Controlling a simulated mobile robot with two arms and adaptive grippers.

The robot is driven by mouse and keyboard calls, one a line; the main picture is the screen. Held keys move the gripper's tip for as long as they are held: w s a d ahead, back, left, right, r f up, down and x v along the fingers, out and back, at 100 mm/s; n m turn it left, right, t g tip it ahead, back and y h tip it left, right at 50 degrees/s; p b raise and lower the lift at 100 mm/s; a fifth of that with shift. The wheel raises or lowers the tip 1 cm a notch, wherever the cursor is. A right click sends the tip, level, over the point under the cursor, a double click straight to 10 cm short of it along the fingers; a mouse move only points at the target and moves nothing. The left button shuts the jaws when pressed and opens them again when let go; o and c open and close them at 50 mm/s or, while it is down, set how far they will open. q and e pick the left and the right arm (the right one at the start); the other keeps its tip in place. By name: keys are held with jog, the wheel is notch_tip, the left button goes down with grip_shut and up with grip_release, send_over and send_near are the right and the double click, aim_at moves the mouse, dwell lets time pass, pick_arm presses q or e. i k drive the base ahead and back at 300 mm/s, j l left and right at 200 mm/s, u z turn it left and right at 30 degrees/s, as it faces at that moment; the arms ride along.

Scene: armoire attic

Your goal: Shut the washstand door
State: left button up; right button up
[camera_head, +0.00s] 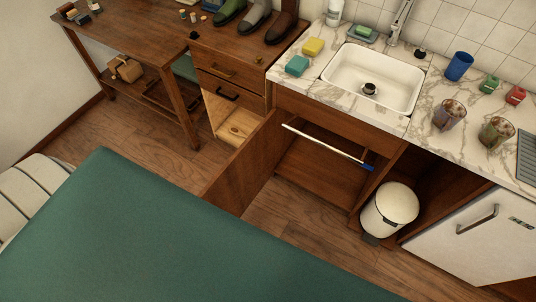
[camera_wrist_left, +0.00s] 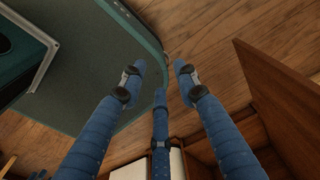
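The washstand (camera_head: 318,121) is a wooden cabinet under a marbled top with a white sink. Its wooden door (camera_head: 245,167) stands wide open, swung out to the left of the opening in the head view. A pale bar with a blue end (camera_head: 325,145) crosses the front of the opening. My left gripper (camera_wrist_left: 160,68) shows only in the left wrist view, with its blue fingers spread apart and nothing between them. A wooden panel (camera_wrist_left: 285,105) is to its right there, apart from the fingers; I cannot tell whether it is the door. My right gripper is not in view.
A white bin (camera_head: 390,209) stands in the open bay right of the washstand, beside a white appliance (camera_head: 475,240). Cups (camera_head: 459,66) and sponges (camera_head: 297,65) are on the counter. A wooden table (camera_head: 140,42) is at the left. Bare floor (camera_head: 290,225) lies before the opening.

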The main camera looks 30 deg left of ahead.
aim_at(233, 189)
jog(key=j+z, duration=0.3)
jog(key=j, duration=0.2)
jog(key=k+j+z, duration=0.1)
jog(key=j+z, duration=0.15)
jog(key=j, duration=0.2)
jog(key=k+j+z, duration=0.1)
jog(key=j+z, duration=0.2)
jog(key=j, duration=0.2)
jog(key=k+j+z, duration=0.25)
jog(key=j, duration=0.15)
jog(key=i+j, duration=0.05)
jog(key=i, duration=0.05)
